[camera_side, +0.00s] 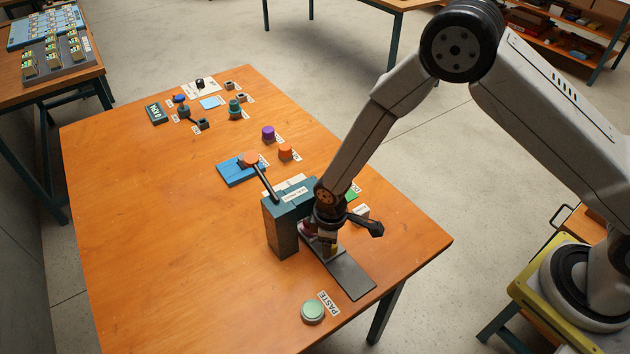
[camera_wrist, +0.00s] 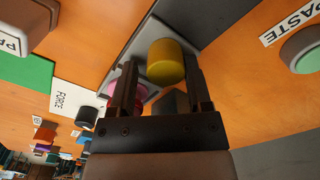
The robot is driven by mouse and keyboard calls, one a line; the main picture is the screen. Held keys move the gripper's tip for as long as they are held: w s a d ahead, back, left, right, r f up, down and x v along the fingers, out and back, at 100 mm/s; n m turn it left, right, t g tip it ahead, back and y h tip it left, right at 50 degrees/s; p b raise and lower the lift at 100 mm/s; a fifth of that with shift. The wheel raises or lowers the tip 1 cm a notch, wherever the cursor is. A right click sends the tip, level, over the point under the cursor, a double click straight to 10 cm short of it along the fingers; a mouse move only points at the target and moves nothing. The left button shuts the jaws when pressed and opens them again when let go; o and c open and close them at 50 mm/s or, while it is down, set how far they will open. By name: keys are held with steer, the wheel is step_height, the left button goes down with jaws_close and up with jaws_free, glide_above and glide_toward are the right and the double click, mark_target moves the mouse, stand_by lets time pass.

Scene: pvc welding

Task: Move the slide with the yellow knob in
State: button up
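The yellow knob (camera_wrist: 165,62) stands on the grey slide plate in the wrist view. In the side view the knob (camera_side: 328,251) shows low beneath my wrist, partly covered. My gripper (camera_wrist: 159,68) points at it with its two dark fingers apart, one on each side of the knob. A gap shows between the left finger and the knob; the right finger is close to it, and I cannot tell whether they touch. In the side view my gripper (camera_side: 326,238) is down beside the teal machine block (camera_side: 284,232). A dark flat plate (camera_side: 350,275) extends toward the front right.
A pink knob (camera_wrist: 116,98) is partly hidden behind the left finger. A black lever (camera_side: 265,184) rises from the teal block. A green PASTE button (camera_side: 313,311) sits near the table's front edge. A blue fixture (camera_side: 237,174) stands behind. The table's left side is clear.

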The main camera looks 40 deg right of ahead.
steer(key=shift+o, duration=0.7)
steer(key=shift+s, duration=0.1)
steer(key=shift+r, duration=3.85)
steer(key=shift+d+r, duration=0.1)
steer(key=shift+r, duration=0.05)
steer(key=shift+d+r, duration=0.2)
steer(key=s+d+r+m+t, duration=0.1)
steer(key=s+d+r+m, duration=0.3)
steer(key=d, duration=0.4)
steer(key=s+d+r+m+t, duration=0.1)
steer(key=s+d+r+m, duration=0.4)
steer(key=s+d+r, duration=0.2)
steer(key=shift+d+r, duration=0.7)
steer(key=shift+r, duration=0.1)
